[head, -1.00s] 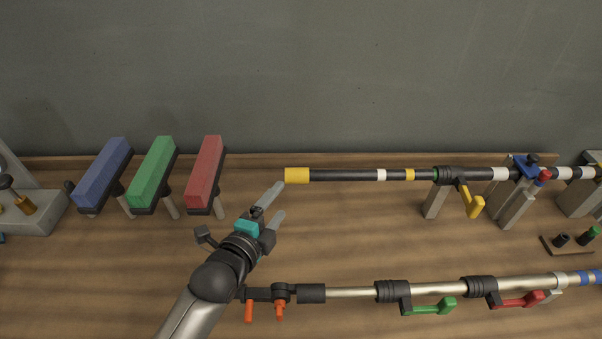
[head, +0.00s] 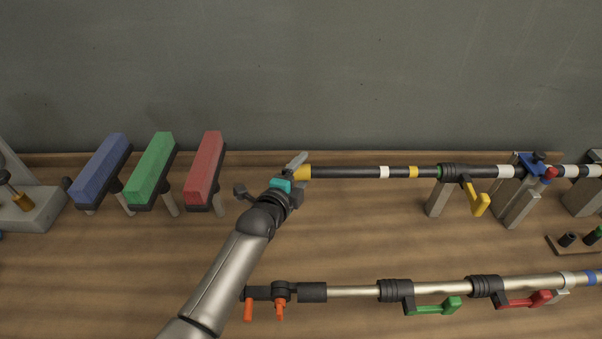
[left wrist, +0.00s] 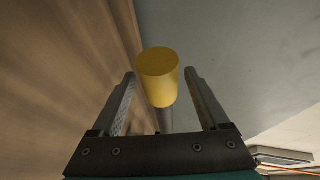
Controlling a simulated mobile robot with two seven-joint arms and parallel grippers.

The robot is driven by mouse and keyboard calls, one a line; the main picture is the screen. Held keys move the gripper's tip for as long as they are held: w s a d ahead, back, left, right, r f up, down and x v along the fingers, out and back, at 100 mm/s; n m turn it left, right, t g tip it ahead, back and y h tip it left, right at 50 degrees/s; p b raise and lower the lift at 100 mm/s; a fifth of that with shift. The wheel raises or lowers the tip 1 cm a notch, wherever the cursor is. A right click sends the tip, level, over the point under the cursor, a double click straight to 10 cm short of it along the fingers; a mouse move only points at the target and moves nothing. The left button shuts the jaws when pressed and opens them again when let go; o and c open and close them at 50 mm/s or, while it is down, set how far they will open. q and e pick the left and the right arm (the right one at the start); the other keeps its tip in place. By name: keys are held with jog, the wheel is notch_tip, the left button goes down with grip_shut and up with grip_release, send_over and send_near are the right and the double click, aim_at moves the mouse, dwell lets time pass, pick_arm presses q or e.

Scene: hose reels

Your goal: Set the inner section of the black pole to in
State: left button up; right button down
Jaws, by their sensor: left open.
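The black pole (head: 340,172) lies level across the back of the bench, with white and yellow bands along it. Its left end has a yellow tip (head: 304,172), and a yellow lever (head: 477,199) hangs at a collar further right. My left gripper (head: 298,164) is at the yellow tip. In the left wrist view the yellow tip (left wrist: 158,78) stands between the two open fingers (left wrist: 160,92), with a gap on each side. The far part of the pole is hidden behind the tip there. My right gripper is not in view.
A silver pole (head: 355,292) with green and red levers runs along the front. Blue, green and red blocks (head: 205,168) stand on posts at the left. Grey supports (head: 438,198) hold the black pole. A grey wall (head: 300,75) rises behind.

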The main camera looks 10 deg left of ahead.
pick_arm(q)
jog(key=shift+w, duration=0.1)
jog(key=shift+c, duration=0.3)
grip_shut()
dwell(0.4)
dwell(0.7)
